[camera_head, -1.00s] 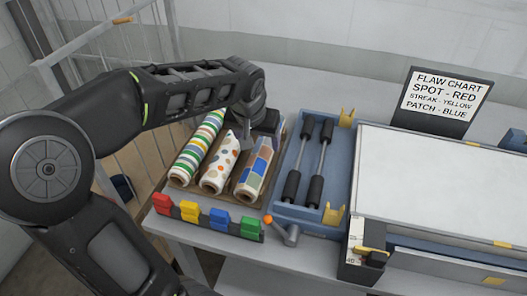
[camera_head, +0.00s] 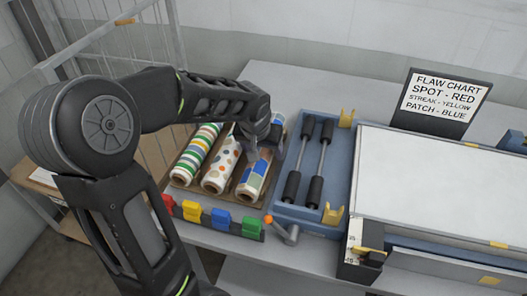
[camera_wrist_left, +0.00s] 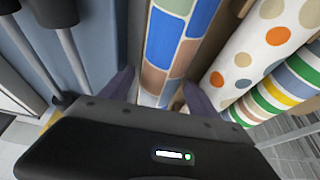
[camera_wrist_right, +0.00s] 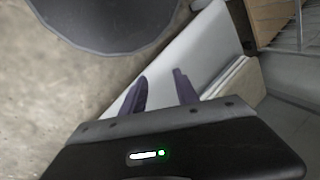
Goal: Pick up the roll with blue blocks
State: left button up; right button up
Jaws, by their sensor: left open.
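The roll with blue blocks (camera_head: 253,181), white with blue, tan and green patches, lies rightmost of three rolls in a brown tray (camera_head: 228,201). My left gripper (camera_head: 258,150) is above its far part and hides some of it. In the left wrist view the block roll (camera_wrist_left: 168,52) runs between the two open fingers of my left gripper (camera_wrist_left: 158,92); whether they reach down beside it I cannot tell. The dotted roll (camera_head: 221,167) and the striped roll (camera_head: 195,150) lie to its left. My right gripper (camera_wrist_right: 160,92) is open and empty, away from the rolls.
A blue frame with two black-gripped rods (camera_head: 308,160) stands close right of the tray. Red, yellow, blue and green clips (camera_head: 221,219) line the table's front edge. An orange-knobbed lever (camera_head: 286,230), a white press bed (camera_head: 440,185) and a flaw chart sign (camera_head: 440,98) are further right.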

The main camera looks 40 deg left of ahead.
dwell(0.5)
pick_arm(q)
grip_shut()
dwell(0.6)
